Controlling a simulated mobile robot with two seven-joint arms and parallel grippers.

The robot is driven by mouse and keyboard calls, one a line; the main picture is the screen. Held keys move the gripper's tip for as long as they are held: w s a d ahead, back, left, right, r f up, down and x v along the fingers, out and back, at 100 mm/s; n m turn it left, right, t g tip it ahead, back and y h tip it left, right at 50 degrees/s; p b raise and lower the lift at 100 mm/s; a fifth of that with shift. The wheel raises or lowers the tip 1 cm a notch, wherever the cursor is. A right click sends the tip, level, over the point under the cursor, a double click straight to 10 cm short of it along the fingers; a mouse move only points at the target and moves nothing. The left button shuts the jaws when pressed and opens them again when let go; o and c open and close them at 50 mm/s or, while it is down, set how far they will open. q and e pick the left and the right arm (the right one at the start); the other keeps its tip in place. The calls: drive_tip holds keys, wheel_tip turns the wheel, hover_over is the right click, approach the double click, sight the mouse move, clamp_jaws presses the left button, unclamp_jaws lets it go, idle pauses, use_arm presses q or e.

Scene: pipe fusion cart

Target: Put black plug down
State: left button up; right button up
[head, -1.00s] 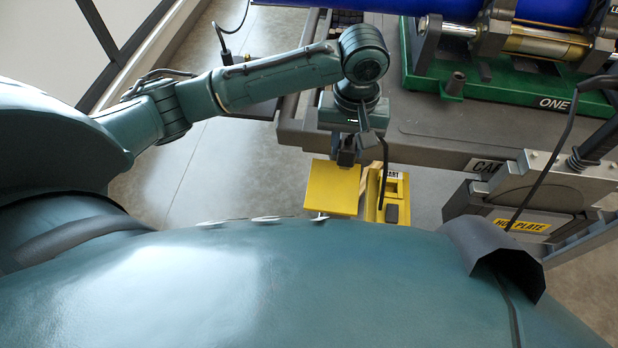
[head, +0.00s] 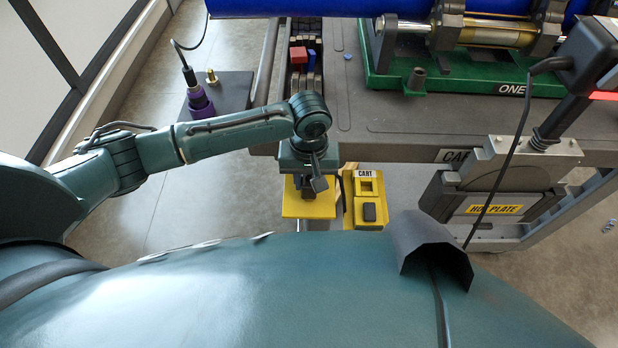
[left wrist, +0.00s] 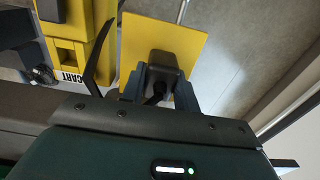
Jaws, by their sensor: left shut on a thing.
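My left gripper (head: 305,192) is shut on the black plug (left wrist: 163,72) in front of a yellow plate (head: 308,211). In the left wrist view, the two fingers (left wrist: 160,92) sit either side of the plug, with the yellow plate (left wrist: 165,42) behind it. I cannot tell whether the plug touches the plate. In the head view the gripper mostly hides the plug. A yellow box labelled CART (head: 350,215) stands just right of the gripper, with a square opening and a black block (head: 369,212). My right gripper is not in view.
The grey cart top (head: 400,148) lies just beyond the gripper. A hot plate unit (head: 490,195) with a black cable hangs at the right. A green stand (head: 480,85) holds a blue pipe (head: 330,8). A purple fitting (head: 198,100) stands at the left.

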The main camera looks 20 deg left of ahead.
use_arm(q)
drive_tip(key=o, duration=1)
